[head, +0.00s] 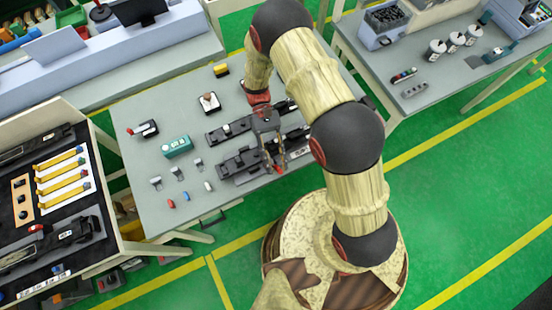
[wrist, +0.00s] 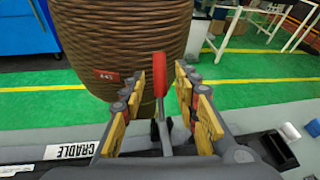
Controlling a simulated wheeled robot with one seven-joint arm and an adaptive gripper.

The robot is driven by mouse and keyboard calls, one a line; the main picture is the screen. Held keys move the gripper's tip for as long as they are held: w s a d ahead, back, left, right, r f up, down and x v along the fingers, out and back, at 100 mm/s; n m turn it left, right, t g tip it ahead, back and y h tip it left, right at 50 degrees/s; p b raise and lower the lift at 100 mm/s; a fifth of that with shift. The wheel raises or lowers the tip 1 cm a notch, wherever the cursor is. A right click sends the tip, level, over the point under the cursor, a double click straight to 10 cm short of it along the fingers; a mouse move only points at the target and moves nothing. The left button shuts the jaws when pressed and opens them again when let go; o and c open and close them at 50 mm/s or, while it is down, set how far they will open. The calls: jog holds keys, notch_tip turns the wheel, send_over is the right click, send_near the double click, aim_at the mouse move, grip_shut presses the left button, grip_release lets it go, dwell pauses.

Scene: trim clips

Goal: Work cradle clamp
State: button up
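My gripper (wrist: 160,72) is open, with yellow-padded fingers on either side of a clamp lever with a red handle (wrist: 160,85). A gap shows between the handle and each finger. The lever stands upright from a grey metal base, partly hidden by the gripper. A white label reading CRADLE (wrist: 72,151) lies on the bench to its left in the wrist view. In the head view my gripper (head: 273,155) points down at the right end of the dark front fixture (head: 238,164). The clamp there is mostly hidden by the gripper.
A second dark fixture (head: 228,131) lies behind the front one on the grey bench (head: 130,205). A teal block (head: 176,147), small clips and coloured pieces lie to the left. A brown ribbed cylinder (wrist: 125,35) stands beyond the handle in the wrist view.

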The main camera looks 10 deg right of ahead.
jog(key=d+v, duration=0.1)
jog(key=v, duration=1.1)
jog(key=shift+a, duration=0.45)
jog(key=shift+t, duration=0.7)
jog(key=f, duration=0.3)
jog(key=s+f, duration=0.1)
jog(key=shift+s+d+f, duration=0.1)
jog(key=shift+d+f, duration=0.25)
jog(key=shift+s+d+r+t, duration=0.15)
jog(key=shift+d+t, duration=0.1)
jog(key=shift+t, duration=0.15)
jog(key=shift+s+d+r+t, duration=0.1)
jog(key=shift+d+r+t, duration=0.1)
jog(key=shift+r+t, duration=0.1)
jog(key=s+d+r+m+t+y+b, duration=0.1)
jog(key=d+r+t+b, duration=0.25)
jog(key=r, duration=0.25)
jog(key=d+r+t+b, duration=0.2)
jog(key=r+t, duration=0.3)
jog(key=r, duration=0.1)
jog(key=s+d+r+m+t+b, duration=0.1)
jog(key=s+d+r+t+b, duration=0.5)
jog(key=s+r+t+b, duration=0.1)
notch_tip(320, 180, up, 4)
jog(key=s+t, duration=0.1)
jog(key=s, duration=0.1)
jog(key=shift+s+d+m+b, duration=0.3)
jog(key=shift+b, duration=0.1)
